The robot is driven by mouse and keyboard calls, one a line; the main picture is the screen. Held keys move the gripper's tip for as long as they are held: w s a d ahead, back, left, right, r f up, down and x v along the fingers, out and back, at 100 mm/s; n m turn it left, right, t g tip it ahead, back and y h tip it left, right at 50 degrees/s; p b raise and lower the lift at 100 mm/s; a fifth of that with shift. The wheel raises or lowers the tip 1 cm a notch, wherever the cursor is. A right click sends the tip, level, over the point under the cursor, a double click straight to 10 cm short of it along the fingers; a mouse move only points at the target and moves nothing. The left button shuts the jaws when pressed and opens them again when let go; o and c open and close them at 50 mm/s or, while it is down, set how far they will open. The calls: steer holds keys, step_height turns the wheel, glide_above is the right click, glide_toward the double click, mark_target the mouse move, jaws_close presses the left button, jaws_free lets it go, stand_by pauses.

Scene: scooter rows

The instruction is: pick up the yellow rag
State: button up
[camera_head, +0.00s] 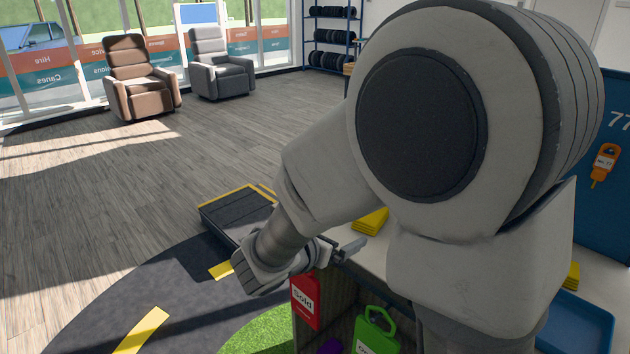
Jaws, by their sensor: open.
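A yellow folded cloth, which looks like the rag (371,222), lies on a pale counter (372,262) just right of centre. My arm hides part of it. My gripper (354,249) is at the counter's left end, a little below and left of the cloth in the picture. Its jaws are open, and I see nothing between them. I cannot tell how high it is above the counter. Another yellow thing (573,274) shows at the right, partly hidden behind my arm; I cannot tell if it is also a rag.
A red "Sold" tag (305,300) and a green tag (375,330) are at the counter's front. A blue tray (577,325) is at the lower right. A dark ramp with yellow edges (238,213) stands left. Two armchairs stand far back; the wooden floor between is clear.

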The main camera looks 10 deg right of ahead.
steer(key=shift+n, duration=0.4)
steer(key=x, duration=0.4)
steer(key=b+x, duration=0.1)
steer(key=x, duration=0.3)
steer(key=w+a+b+x, duration=0.1)
steer(key=x, duration=0.3)
steer(key=shift+f, duration=0.3)
steer(key=b+x, duration=0.1)
steer(key=x, duration=0.4)
steer(key=shift+d+f, duration=0.1)
steer(key=shift+d, duration=0.15)
steer(key=shift+t, duration=0.3)
steer(key=c, duration=1.2)
steer(key=shift+o, duration=0.2)
